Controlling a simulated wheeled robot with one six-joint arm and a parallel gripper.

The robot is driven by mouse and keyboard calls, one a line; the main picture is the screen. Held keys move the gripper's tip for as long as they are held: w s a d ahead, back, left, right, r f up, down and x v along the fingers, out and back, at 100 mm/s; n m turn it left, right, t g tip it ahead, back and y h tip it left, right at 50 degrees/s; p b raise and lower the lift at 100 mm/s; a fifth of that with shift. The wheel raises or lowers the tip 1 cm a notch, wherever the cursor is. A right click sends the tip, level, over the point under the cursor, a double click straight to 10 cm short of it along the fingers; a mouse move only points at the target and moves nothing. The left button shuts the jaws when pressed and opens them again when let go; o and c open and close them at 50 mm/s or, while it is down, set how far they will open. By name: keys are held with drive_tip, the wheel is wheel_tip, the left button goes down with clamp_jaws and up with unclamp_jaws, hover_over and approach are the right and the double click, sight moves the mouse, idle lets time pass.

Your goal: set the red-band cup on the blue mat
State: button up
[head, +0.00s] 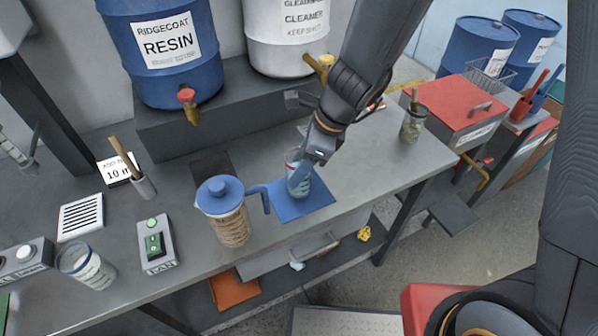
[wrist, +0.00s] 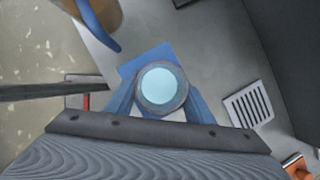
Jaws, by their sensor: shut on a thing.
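My gripper (head: 299,177) is shut on a clear cup (head: 292,158) with pale blue contents. The cup is upright over the blue mat (head: 313,208); I cannot tell whether its base touches the mat. A finger covers much of its side, so its band colour is not clear. In the wrist view, the cup (wrist: 161,85) shows from above between the blue fingers of my gripper (wrist: 160,100), with part of the blue mat (wrist: 131,68) beyond it.
A blue-lidded jug (head: 228,215) stands just left of the mat. Another cup (head: 86,266) with a blue band is at the front left, near the FAN switch box (head: 156,245). A jar (head: 413,124) stands to the right. Drums with taps stand on the raised shelf behind.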

drive_tip(key=shift+f, duration=0.9)
drive_tip(key=shift+f, duration=0.15)
drive_tip(key=o, duration=1.1)
drive_tip(key=shift+o, duration=0.2)
drive_tip(key=p+v, duration=0.1)
drive_tip(key=v, duration=1.1)
drive_tip(key=s+d+n+t+h, duration=0.1)
drive_tip(key=d+n+h, duration=0.3)
drive_tip(key=d+n, duration=1.4)
drive_tip(key=shift+s+d+n+t, duration=0.4)
drive_tip(key=shift+s+d, duration=0.15)
drive_tip(key=shift+d, duration=0.3)
